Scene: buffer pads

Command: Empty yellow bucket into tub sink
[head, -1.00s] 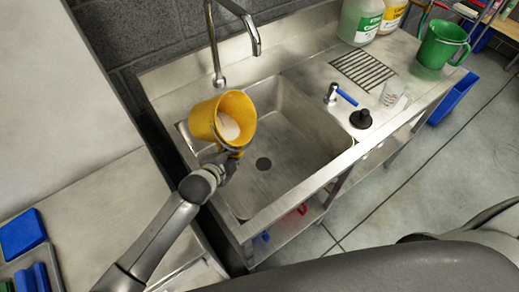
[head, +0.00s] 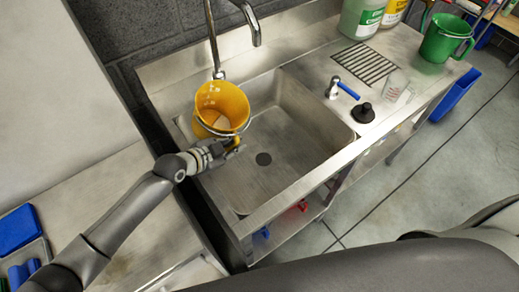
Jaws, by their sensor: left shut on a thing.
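The yellow bucket (head: 222,106) is over the left back part of the tub sink (head: 293,140), near the faucet. It is tilted with its mouth partly toward me, and some pale content shows inside. My left gripper (head: 233,146) is shut on the yellow bucket at its front lower side. The fingertips are partly hidden against the bucket. The sink basin's drain is visible and its floor looks bare. My right gripper is not in view.
A metal faucet (head: 215,45) rises behind the bucket. On the right counter are a drain grate (head: 365,63), a blue-handled valve (head: 345,88), a black stopper (head: 363,112), a clear cup (head: 397,90), a green pitcher (head: 445,38) and large jugs (head: 360,18).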

